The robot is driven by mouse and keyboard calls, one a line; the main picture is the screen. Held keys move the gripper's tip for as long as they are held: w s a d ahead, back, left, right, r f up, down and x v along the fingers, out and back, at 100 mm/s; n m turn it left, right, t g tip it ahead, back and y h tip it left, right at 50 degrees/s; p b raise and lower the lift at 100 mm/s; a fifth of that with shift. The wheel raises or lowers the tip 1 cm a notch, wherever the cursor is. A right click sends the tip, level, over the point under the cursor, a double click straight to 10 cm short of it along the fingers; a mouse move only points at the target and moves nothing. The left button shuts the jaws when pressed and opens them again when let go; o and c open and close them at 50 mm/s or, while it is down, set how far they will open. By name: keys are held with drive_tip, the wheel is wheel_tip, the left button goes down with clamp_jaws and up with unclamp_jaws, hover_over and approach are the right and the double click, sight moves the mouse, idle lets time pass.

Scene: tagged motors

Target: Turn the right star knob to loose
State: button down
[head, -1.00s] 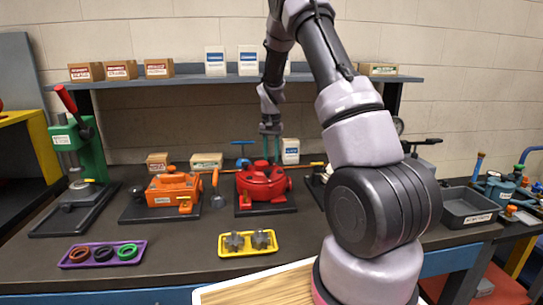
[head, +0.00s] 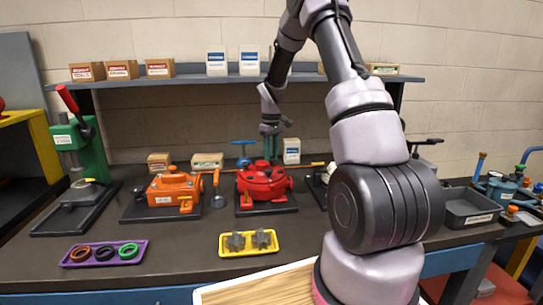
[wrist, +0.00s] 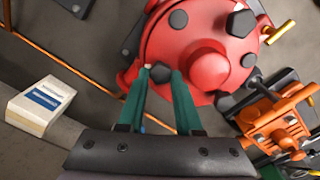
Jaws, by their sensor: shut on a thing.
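The red round machine (head: 263,185) sits on a dark base plate in the middle of the bench. In the wrist view the red housing (wrist: 208,68) carries several dark, faceted knobs. My gripper (wrist: 160,73) points down at the machine, its teal fingers on either side of one dark knob (wrist: 160,72) near the left edge of the housing. It is shut on this knob. Other dark knobs (wrist: 178,19) (wrist: 240,25) stand apart from the fingers. In the head view my gripper (head: 271,158) is above the back of the machine, and the held knob is too small to make out.
An orange machine (head: 174,189) stands to the left. A yellow tray (head: 225,251) with grey star-shaped parts and a purple tray (head: 70,262) with rings lie in front. A white box (wrist: 40,104) stands beside my gripper. A shelf (head: 230,83) hangs behind.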

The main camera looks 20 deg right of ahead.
drive_tip(key=n, duration=0.4)
drive_tip(key=shift+s+f, duration=0.2)
drive_tip(key=shift+a+n, duration=0.1)
drive_tip(key=shift+n, duration=2.1)
drive_tip(key=c, duration=0.8)
unclamp_jaws()
drive_tip(key=shift+c, duration=0.2)
drive_tip(key=shift+r, duration=0.1)
drive_tip(key=shift+w+r, duration=0.1)
drive_tip(key=shift+r, duration=0.15)
wheel_tip(320, 180, up, 10)
drive_tip(key=shift+r, duration=0.15)
